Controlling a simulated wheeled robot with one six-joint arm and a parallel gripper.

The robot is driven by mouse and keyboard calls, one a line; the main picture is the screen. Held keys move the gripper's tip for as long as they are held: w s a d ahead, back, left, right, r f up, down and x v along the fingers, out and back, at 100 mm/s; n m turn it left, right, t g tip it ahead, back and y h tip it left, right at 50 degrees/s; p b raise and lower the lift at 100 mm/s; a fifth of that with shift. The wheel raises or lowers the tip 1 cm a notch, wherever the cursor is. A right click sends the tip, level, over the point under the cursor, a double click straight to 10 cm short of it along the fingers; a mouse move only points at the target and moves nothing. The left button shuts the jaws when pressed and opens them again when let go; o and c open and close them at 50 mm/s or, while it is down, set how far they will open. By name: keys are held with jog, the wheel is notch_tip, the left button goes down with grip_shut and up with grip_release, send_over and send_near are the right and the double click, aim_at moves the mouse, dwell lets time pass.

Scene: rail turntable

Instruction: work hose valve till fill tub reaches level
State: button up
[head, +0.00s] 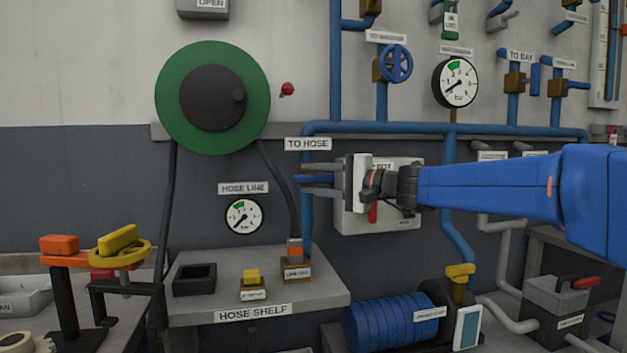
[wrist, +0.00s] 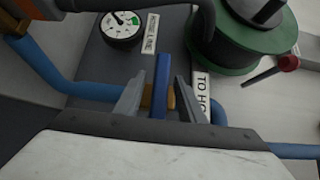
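The hose valve's blue lever (head: 308,180) sticks out below the TO HOSE label (head: 307,144). In the wrist view the lever (wrist: 161,82) stands in front of a brass body (wrist: 147,97). My gripper (head: 318,180) is at the lever, with one finger on either side. In the wrist view the gripper (wrist: 158,98) shows narrow gaps between fingers and lever, so it looks open around it. The HOSE LINE gauge (head: 242,216) has its needle at the lower left. I cannot make out a fill tub or its level.
A green hose reel (head: 178,131) hangs on the wall with a red knob (head: 288,88) beside it. The hose shelf (head: 210,308) below holds a black tray and small labelled blocks. Blue pipes (head: 440,128) run along the wall.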

grip_shut()
jog(key=shift+n+g+h, duration=0.5)
jog(key=shift+n+h, duration=0.6)
jog(key=n+h, duration=0.2)
jog(key=h, duration=0.1)
jog(key=n+h, duration=0.2)
jog(key=h, duration=0.1)
jog(key=shift+a+h, duration=0.1)
jog(key=shift+h, duration=0.2)
jog(key=shift+n+h, duration=0.9)
jog(key=shift+h, duration=0.5)
jog(key=shift+f, duration=0.1)
